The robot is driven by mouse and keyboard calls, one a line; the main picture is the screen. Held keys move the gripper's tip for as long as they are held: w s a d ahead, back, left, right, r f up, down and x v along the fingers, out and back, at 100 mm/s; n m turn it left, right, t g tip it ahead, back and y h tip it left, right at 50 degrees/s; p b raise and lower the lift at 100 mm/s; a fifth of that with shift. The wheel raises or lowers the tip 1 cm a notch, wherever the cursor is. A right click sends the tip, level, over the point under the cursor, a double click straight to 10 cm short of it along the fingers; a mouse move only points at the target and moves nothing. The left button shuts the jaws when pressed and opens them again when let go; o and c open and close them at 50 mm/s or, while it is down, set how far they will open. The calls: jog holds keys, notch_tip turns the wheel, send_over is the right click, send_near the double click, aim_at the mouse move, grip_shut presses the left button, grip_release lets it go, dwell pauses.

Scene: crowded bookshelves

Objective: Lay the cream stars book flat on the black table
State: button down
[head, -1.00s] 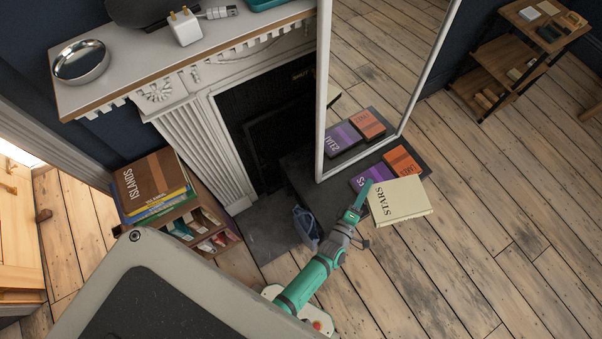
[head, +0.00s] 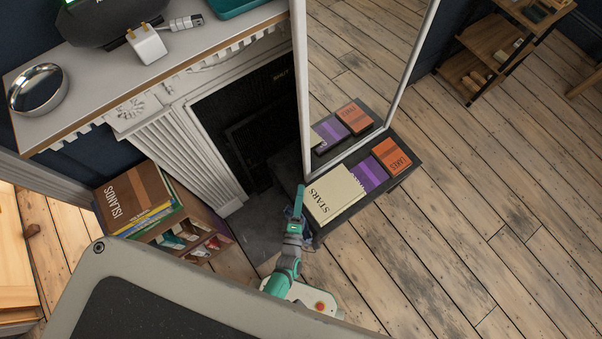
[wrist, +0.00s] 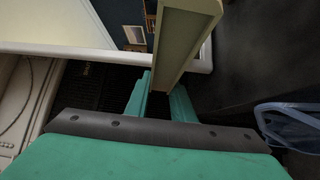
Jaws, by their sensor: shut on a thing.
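The cream stars book (head: 335,193) is cover up and roughly level over the left end of the black table (head: 346,216). Whether it touches the tabletop or hangs just above it, I cannot tell. My gripper (head: 300,198) is shut on the book's left edge. In the wrist view the fingers (wrist: 162,100) close around the book (wrist: 182,45), seen edge-on. The book hides the table beneath it.
A purple book (head: 370,173) and an orange book (head: 392,157) lie on the table, right of the cream one. A mirror (head: 304,90) stands behind. A blue basket-like thing (wrist: 290,122) is close by. A low bookcase (head: 190,226) stands left; open floor lies right.

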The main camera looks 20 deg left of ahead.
jog(key=shift+d+f, duration=0.1)
jog(key=shift+f, duration=2.35)
jog(key=shift+w, duration=0.1)
